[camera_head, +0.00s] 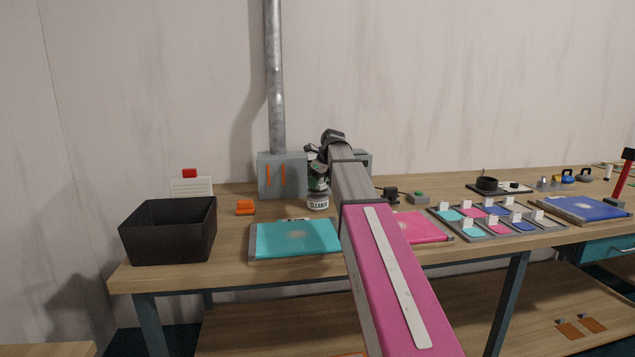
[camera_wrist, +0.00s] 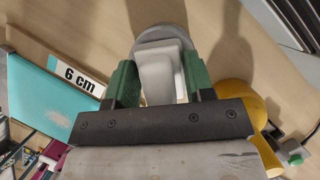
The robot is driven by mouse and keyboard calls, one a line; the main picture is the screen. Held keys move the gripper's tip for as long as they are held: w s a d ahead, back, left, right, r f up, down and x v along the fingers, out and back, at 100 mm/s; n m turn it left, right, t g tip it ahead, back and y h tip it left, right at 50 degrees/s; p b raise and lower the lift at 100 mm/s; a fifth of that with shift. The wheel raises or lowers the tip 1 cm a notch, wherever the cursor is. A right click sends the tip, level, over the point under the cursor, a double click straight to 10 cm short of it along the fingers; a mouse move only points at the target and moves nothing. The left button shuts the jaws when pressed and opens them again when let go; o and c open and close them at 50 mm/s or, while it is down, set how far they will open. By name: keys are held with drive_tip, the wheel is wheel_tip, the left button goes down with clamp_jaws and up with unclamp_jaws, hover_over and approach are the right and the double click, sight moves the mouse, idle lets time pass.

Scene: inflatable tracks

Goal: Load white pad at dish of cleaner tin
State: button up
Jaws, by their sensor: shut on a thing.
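The cleaner tin (camera_head: 318,202), with a dark-lettered label, stands upright on the bench in front of the grey metal box. My gripper (camera_head: 317,180) is just above it in the head view. In the wrist view the green fingers of my gripper (camera_wrist: 158,85) are shut on the white pad (camera_wrist: 158,75), one on each side. A grey round dish (camera_wrist: 172,35) shows just beyond the pad and overlaps it in the picture. I cannot tell whether pad and dish touch. The tin's body is hidden in the wrist view.
A teal panel (camera_head: 295,240) and a pink panel (camera_head: 422,227) lie near the front edge. A tray of coloured pads (camera_head: 495,236) is to the right. A yellow rounded thing (camera_wrist: 240,92) is close to my right finger.

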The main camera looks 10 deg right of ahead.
drive_tip(key=shift+f, duration=0.7)
idle(0.7)
idle(0.5)
drive_tip(key=shift+r, duration=3.5)
